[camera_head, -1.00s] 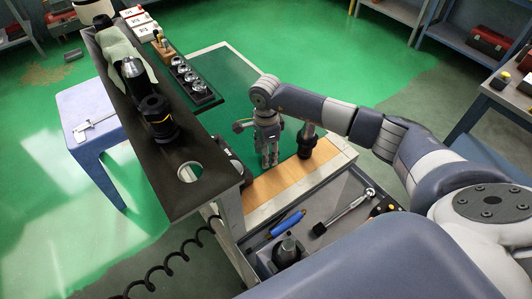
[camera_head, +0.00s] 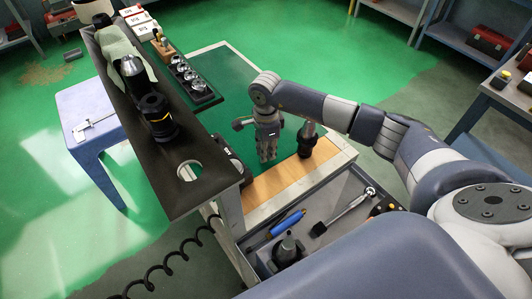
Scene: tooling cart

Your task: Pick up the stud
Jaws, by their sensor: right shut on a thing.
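My right gripper (camera_head: 267,155) points down over the green and wooden top of the cart (camera_head: 273,181). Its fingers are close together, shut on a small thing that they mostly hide. I take this to be the stud, but its shape cannot be made out. A dark tool holder (camera_head: 307,141) stands upright just to the right of the gripper, apart from it. My left gripper is not in view.
A dark shelf (camera_head: 188,148) with black tool holders (camera_head: 157,115) runs along the left of the cart. A black tray (camera_head: 193,83) of metal rings lies behind. A drawer below holds a ratchet (camera_head: 344,211) and a blue-handled tool (camera_head: 289,222).

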